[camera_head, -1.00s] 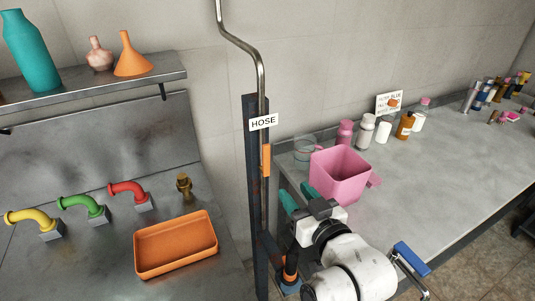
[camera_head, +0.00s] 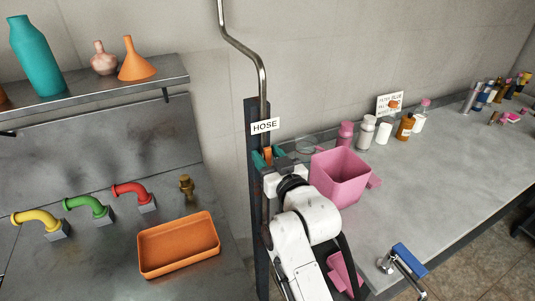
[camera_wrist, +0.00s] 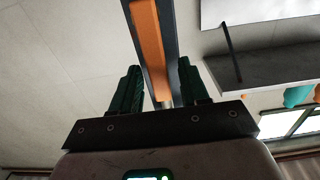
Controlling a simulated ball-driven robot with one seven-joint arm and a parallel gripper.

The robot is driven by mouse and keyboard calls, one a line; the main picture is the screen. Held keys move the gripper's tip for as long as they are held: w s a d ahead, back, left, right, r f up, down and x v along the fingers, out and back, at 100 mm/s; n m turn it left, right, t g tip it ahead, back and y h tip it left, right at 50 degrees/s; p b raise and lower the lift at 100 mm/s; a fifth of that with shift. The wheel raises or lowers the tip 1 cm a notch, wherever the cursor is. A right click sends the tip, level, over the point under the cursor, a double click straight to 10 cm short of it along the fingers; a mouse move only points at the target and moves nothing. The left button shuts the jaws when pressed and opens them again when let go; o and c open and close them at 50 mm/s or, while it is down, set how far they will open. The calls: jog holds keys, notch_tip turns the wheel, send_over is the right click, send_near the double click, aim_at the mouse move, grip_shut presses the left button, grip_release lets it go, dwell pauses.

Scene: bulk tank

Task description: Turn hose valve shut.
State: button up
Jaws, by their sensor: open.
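The hose valve has an upright orange handle (camera_head: 267,154) on the dark post, just under the white HOSE sign (camera_head: 265,126). My gripper (camera_head: 267,158) is raised in front of it, with its teal fingers open, one on each side of the handle. In the wrist view the orange handle (camera_wrist: 149,45) runs along the metal post between the two fingers. My gripper (camera_wrist: 160,82) is apart from it there, with a gap on both sides. The handle's lower part is hidden behind my gripper in the head view.
A pink pitcher (camera_head: 338,180) stands on the counter (camera_head: 440,175) close to the right of my arm. An orange tray (camera_head: 178,246) and yellow, green and red (camera_head: 134,194) spouts are at left. A blue-handled lever (camera_head: 410,259) is at the counter's front edge. Bottles line the wall.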

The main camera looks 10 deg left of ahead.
jog(key=shift+w+a, duration=0.15)
jog(key=shift+w, duration=0.05)
jog(key=shift+c, duration=0.4)
grip_shut()
